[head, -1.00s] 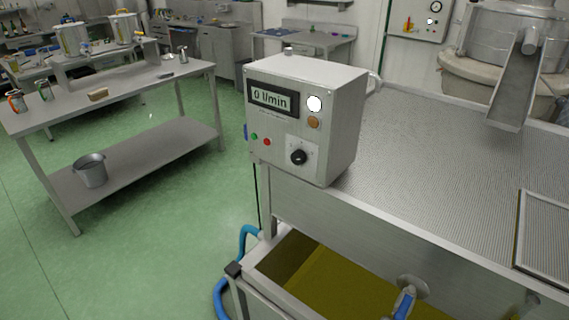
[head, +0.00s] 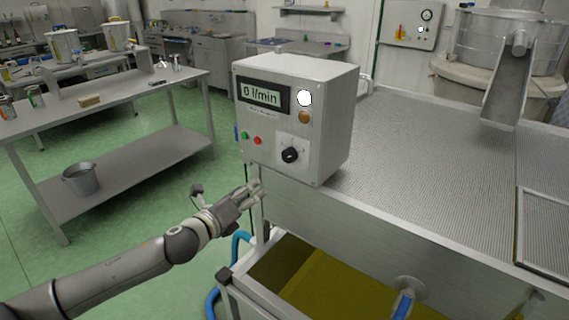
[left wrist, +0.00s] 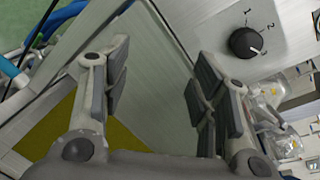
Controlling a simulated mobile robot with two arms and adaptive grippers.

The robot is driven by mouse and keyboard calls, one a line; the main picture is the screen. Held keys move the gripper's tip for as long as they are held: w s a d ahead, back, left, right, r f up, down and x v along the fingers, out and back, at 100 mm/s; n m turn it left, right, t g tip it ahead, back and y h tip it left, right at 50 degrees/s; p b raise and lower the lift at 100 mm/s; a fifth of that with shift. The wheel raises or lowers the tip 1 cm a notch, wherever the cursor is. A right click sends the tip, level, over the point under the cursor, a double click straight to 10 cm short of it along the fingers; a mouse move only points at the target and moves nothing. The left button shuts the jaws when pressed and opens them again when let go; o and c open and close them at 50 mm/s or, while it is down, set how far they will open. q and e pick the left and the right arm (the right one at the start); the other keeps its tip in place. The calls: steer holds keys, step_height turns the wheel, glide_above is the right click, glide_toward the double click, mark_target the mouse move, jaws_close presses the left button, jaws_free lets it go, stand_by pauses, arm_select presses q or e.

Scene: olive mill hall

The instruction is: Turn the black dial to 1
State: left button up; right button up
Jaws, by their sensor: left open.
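The black dial (head: 290,155) is on the lower right of the front panel of a white-grey control box (head: 336,120). In the left wrist view the dial (left wrist: 245,42) is at the upper right, with marks 1 and 2 beside it; its white pointer line is turned away from both numbers, toward the lower right. The box's display (head: 263,95) reads 0 l/min. My left gripper (head: 257,188) is below and left of the dial, apart from it. In the left wrist view its two fingers (left wrist: 150,95) are spread with nothing between them. My right gripper is not in view.
An open tank with yellow-green liquid (head: 335,285) is below.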

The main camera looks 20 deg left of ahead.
mark_target(286, 157)
arm_select(q)
steer(key=s+d+r+m+h, duration=0.2)
steer(key=s+d+r+m, duration=0.2)
steer(key=r+m, duration=0.3)
steer(key=shift+n+t, duration=0.4)
steer(key=shift+n, duration=0.2)
steer(key=x, duration=0.3)
steer(key=r+p+x, duration=0.1)
steer(key=x, duration=0.2)
steer(key=p+x, duration=0.1)
steer(key=x, duration=0.2)
steer(key=shift+w+d+r, duration=0.1)
steer(key=shift+d+r, duration=0.15)
steer(key=shift+r, duration=0.05)
steer(key=shift+p+x, duration=0.3)
steer(key=shift+x, duration=0.6)
steer(key=shift+f, duration=0.1)
steer(key=shift+c, duration=0.4)
steer(key=c, duration=1)
